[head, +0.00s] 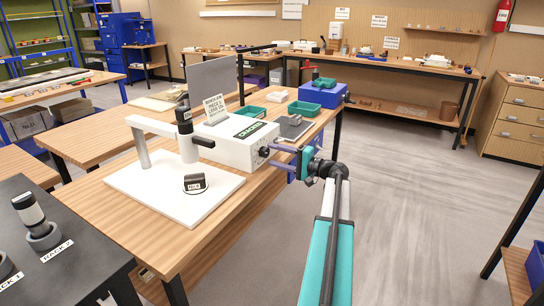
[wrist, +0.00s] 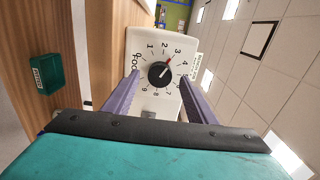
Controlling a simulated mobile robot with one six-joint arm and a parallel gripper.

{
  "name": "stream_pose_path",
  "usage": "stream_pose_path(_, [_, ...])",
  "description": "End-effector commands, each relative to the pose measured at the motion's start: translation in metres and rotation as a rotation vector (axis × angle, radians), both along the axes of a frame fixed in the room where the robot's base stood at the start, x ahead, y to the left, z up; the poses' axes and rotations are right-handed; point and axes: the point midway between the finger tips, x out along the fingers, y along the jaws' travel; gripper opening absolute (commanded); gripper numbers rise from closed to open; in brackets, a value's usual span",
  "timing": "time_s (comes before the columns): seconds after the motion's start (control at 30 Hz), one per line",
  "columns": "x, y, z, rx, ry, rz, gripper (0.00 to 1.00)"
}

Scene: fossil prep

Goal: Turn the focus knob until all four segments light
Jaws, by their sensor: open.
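The focus knob (wrist: 159,74) is a round black dial on the white end face of a box. Numbers ring it, and its red mark points near 3. In the head view the knob (head: 264,152) is on the right end of the white box (head: 235,145). My gripper (head: 277,157) is open in front of that face. In the wrist view its two purple fingers (wrist: 159,84) stand either side of the knob, apart from it as far as I can see. A small grey patch (wrist: 148,115) sits below the dial. I cannot make out any lit segments.
A microscope stand (head: 185,135) on a white base (head: 150,190) holds a small dark specimen (head: 195,183). Green trays (head: 303,110) and a blue box (head: 325,95) lie farther along the bench. A black rack table (head: 80,250) is at the near left. The floor at right is clear.

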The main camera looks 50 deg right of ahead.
Motion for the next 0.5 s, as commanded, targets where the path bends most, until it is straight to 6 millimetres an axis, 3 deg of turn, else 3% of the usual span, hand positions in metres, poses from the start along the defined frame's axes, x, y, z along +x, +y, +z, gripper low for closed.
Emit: stream_pose_path(0.5, [-0.08, -0.02, -0.001, 0.0, 0.0, -0.002, 0.51])
